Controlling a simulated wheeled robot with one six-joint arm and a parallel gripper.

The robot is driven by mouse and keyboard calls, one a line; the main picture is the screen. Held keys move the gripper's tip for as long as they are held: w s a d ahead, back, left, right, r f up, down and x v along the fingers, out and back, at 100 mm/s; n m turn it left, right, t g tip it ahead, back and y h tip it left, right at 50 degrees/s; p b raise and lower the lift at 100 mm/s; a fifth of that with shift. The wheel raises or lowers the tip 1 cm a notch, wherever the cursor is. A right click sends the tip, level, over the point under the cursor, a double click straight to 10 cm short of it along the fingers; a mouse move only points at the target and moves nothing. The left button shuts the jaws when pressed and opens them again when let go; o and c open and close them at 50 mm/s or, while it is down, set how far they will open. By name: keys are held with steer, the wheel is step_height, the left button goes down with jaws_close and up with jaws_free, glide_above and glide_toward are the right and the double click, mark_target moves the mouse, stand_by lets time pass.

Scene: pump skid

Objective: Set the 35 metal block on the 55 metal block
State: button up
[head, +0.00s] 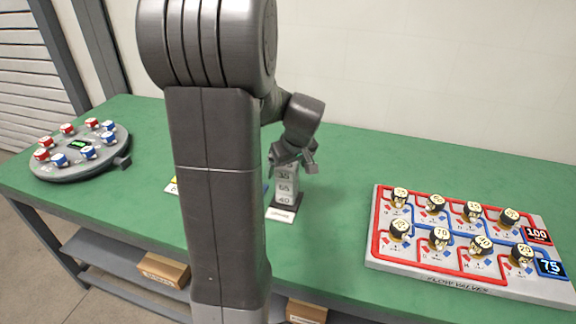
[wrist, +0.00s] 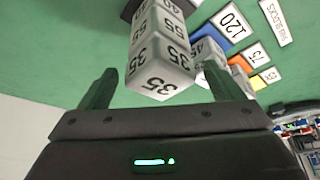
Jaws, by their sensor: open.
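The 35 metal block (wrist: 158,72) is the top of a grey stack and rests on the 55 metal block (wrist: 153,33). The stack also shows in the head view, with the 35 block (head: 284,176) above the 55 block (head: 284,188) and a 40 block (head: 285,199) at the bottom. My gripper (head: 292,160) is at the top of the stack. In the wrist view my gripper (wrist: 160,72) is open, with a finger on each side of the 35 block and visible gaps between. My arm hides part of the table.
The stack stands on a dark base with a white label (head: 281,214). A valve board (head: 400,262) is at right, a round dial device (head: 60,172) at left.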

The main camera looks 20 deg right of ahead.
steer(key=v, duration=1.2)
steer(key=x, duration=1.2)
steer(key=shift+f, duration=0.15)
steer(key=shift+r, duration=1.7)
